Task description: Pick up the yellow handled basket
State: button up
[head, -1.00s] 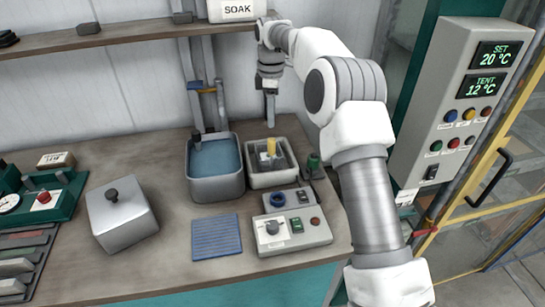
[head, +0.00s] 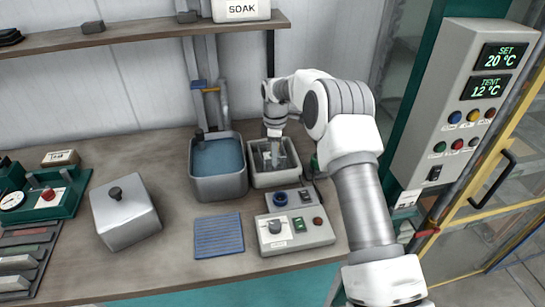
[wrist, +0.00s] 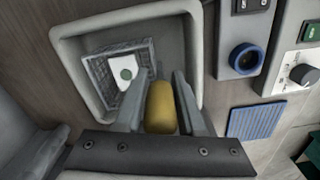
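The yellow handle (wrist: 161,106) of the basket stands between the two fingers of my gripper (wrist: 160,102) in the wrist view. The fingers are spread on either side of it, and I see no clear grip on it. The wire-mesh basket (wrist: 101,72) sits inside a light grey tub (wrist: 66,48), with a white piece bearing a green dot in it. In the head view my gripper (head: 274,150) is lowered over that tub (head: 287,179) and hides the yellow handle.
A grey tub of bluish liquid (head: 217,160) stands just left. In front are a control box (head: 300,238), a blue ridged mat (head: 218,236) and a blue ring (head: 280,199). A lidded metal box (head: 124,215) stands further left. A shelf (head: 130,35) runs above the bench.

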jog(key=shift+f, duration=0.8)
grip_shut()
jog(key=shift+r, duration=0.2)
jog(key=r, duration=0.4)
jog(key=shift+s+d+b, duration=0.15)
jog(key=shift+d+b, duration=0.05)
jog(key=shift+b, duration=0.1)
jog(key=s+d+r+b, duration=0.1)
jog(key=s+d+r, duration=0.5)
jog(key=s+d, duration=0.1)
jog(key=shift+d+r, duration=0.35)
jog(key=shift+d, duration=0.5)
